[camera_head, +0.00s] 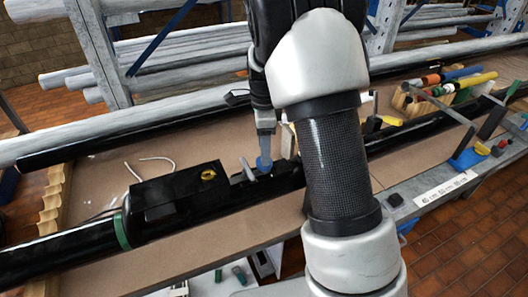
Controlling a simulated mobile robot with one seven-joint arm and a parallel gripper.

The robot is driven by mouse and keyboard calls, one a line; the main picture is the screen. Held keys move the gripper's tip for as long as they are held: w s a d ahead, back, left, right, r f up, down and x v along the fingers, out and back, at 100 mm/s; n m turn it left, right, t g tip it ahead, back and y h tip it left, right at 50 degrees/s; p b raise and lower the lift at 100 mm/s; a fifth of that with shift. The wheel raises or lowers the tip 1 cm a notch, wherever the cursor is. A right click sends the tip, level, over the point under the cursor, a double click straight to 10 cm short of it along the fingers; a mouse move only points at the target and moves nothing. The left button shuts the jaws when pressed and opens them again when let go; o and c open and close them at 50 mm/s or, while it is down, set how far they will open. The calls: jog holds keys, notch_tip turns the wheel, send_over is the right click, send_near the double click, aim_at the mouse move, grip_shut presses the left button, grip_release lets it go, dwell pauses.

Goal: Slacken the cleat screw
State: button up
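A long black mast tube (75,252) lies across the bench from lower left toward upper right. A black block-shaped fitting (172,196) sits on it, with a small yellow part (208,174) on top. My gripper (266,162) is low over the tube, right of the block; one pale finger with a blue tip shows. A small grey lever-like piece (247,169) is just left of that tip; I cannot tell if they touch. I cannot make out for certain which part is the cleat screw. My arm hides the other finger and what lies between them.
Grey tubes lie on a rack (95,45) behind the bench. A wooden holder (408,101) with coloured-handled tools stands at the right, near clamps (468,157). A white cord (152,163) lies on the brown bench top (105,180). Bare bench shows in front of the tube.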

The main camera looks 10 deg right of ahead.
jog(key=shift+f+b, duration=2.6)
jog(key=shift+f, duration=0.9)
jog(key=shift+c, duration=0.2)
jog(key=shift+r, duration=0.15)
jog(key=c, duration=1.1)
